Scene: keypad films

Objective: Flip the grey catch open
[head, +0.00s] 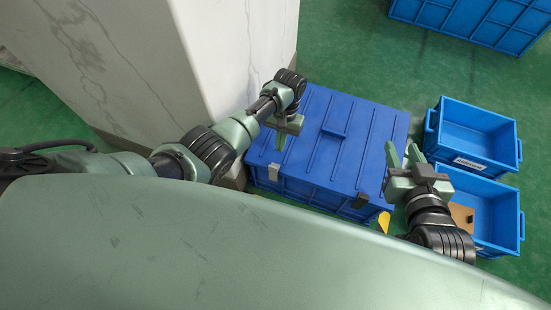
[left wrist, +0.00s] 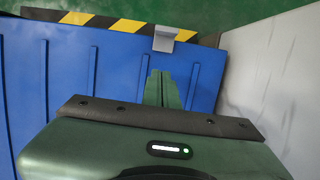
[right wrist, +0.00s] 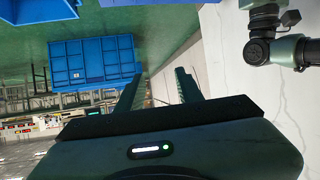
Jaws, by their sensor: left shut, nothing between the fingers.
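The grey catch (head: 274,171) is on the near edge of the big blue lidded box (head: 345,110), toward its left corner. In the left wrist view the grey catch (left wrist: 165,38) shows as a bent plate at the lid's edge; I cannot tell whether it is open. My left gripper (head: 281,143) is shut and empty, over the lid near the catch. Its fingertips (left wrist: 160,74) point toward the catch and look apart from it. My right gripper (head: 403,153) is open and empty, right of the box; its spread fingers (right wrist: 158,80) also show in the right wrist view.
A darker catch (head: 360,201) is on the same edge, farther right. A yellow piece (head: 383,222) shows by the right corner. Two open blue bins (head: 478,112) stand at the right. A white pillar (head: 200,50) rises close to the box's left side. A yellow-black strip (left wrist: 130,27) borders the box edge.

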